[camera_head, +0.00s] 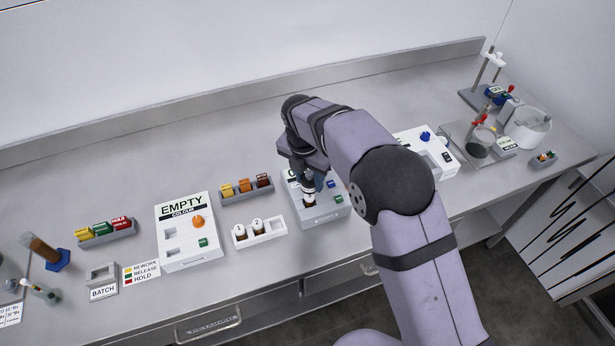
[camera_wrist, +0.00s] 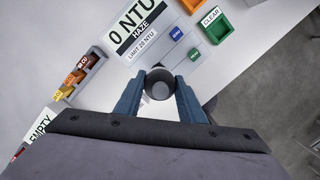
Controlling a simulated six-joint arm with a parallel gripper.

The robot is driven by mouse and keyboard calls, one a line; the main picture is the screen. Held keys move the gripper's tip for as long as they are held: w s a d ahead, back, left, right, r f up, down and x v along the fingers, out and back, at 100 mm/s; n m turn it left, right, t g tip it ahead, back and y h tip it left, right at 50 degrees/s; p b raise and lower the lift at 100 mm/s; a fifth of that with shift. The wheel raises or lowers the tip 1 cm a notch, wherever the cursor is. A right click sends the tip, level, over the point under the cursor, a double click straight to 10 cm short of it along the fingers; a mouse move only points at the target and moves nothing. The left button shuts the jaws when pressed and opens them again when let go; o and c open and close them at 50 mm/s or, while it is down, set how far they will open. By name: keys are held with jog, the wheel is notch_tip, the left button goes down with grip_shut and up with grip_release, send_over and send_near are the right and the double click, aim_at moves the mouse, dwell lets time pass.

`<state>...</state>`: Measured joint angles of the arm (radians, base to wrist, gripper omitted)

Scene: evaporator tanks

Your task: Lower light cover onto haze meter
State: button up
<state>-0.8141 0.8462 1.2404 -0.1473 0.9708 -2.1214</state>
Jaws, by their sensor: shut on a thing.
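The haze meter (camera_head: 328,215) is a grey-white box on the bench in the head view, under my gripper. In the wrist view the meter (camera_wrist: 165,50) shows a "0 NTU HAZE" display, a "LIMIT 20 NTU" label and blue and green buttons. My gripper (camera_wrist: 160,88) is shut on a dark grey round cylinder, the light cover (camera_wrist: 159,83), seen end-on between the blue fingers. In the head view my gripper (camera_head: 309,185) points down over the meter. A small brown-and-white item (camera_head: 310,200) shows just below it. Whether the cover touches the meter cannot be told.
A white rack with capped vials (camera_head: 258,233) stands left of the meter, with a tray of coloured blocks (camera_head: 246,190) behind it. The "EMPTY COLOUR" unit (camera_head: 187,240) is further left. Another white instrument (camera_head: 425,150) stands to the right, partly behind my arm.

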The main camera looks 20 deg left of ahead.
aim_at(309, 196)
jog(key=shift+p, duration=0.3)
jog(key=shift+f+b, duration=1.4)
jog(key=shift+f, duration=1.85)
jog(key=shift+f, duration=0.1)
jog(key=o, duration=1.1)
jog(key=shift+s+a+r+b, duration=0.15)
jog(key=shift+r+b, duration=0.3)
jog(key=shift+r, duration=0.75)
jog(key=shift+s+d+r+b, duration=0.1)
jog(key=shift+s+r+b, duration=0.25)
jog(key=shift+r, duration=0.9)
jog(key=shift+s+a+r+b, duration=0.1)
jog(key=shift+r+b, duration=0.45)
jog(key=shift+r, duration=0.65)
